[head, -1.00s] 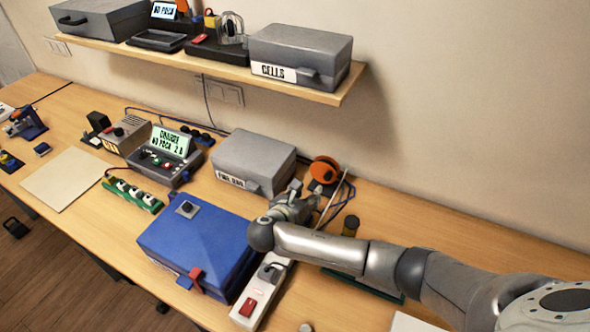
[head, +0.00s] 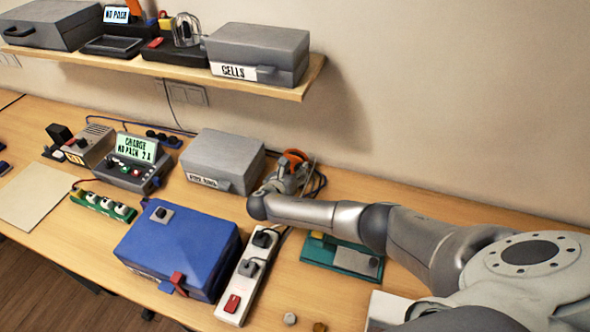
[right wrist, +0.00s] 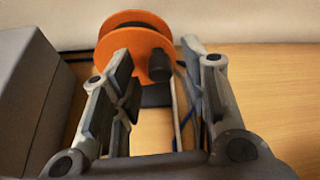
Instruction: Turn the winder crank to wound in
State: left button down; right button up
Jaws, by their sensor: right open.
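The winder is an orange reel (right wrist: 135,62), seen in the right wrist view just beyond my fingers. Its dark crank knob (right wrist: 160,67) shows on the right of the reel, between my fingers in the picture. In the head view the orange reel (head: 294,158) is mostly hidden behind my right gripper (head: 286,178). The right gripper (right wrist: 160,95) is open, with a finger on each side. I cannot tell whether either finger touches the knob. My left gripper is not in view.
A grey case (head: 223,161) stands directly left of the winder. A blue box (head: 178,248) and a white power strip (head: 248,265) lie in front. A green tray (head: 318,250) sits below my right arm. A shelf (head: 290,91) overhangs the bench's back. Bare bench lies right of the winder.

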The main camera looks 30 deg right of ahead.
jog(key=shift+w+d+f, duration=0.1)
jog(key=shift+w+d, duration=0.05)
jog(key=shift+c, duration=0.2)
grip_shut()
jog(key=shift+d+f, duration=0.1)
jog(key=m+t, duration=0.1)
jog(key=s+f+m+t+y+b, duration=0.1)
jog(key=m, duration=0.1)
jog(key=shift+d+f+m+y, duration=0.2)
jog(key=shift+m+y, duration=0.1)
jog(key=shift+f+m+t+y+b, duration=0.15)
jog(key=shift+m+t+y+b, duration=0.15)
jog(key=shift+m+b, duration=0.15)
dwell(0.4)
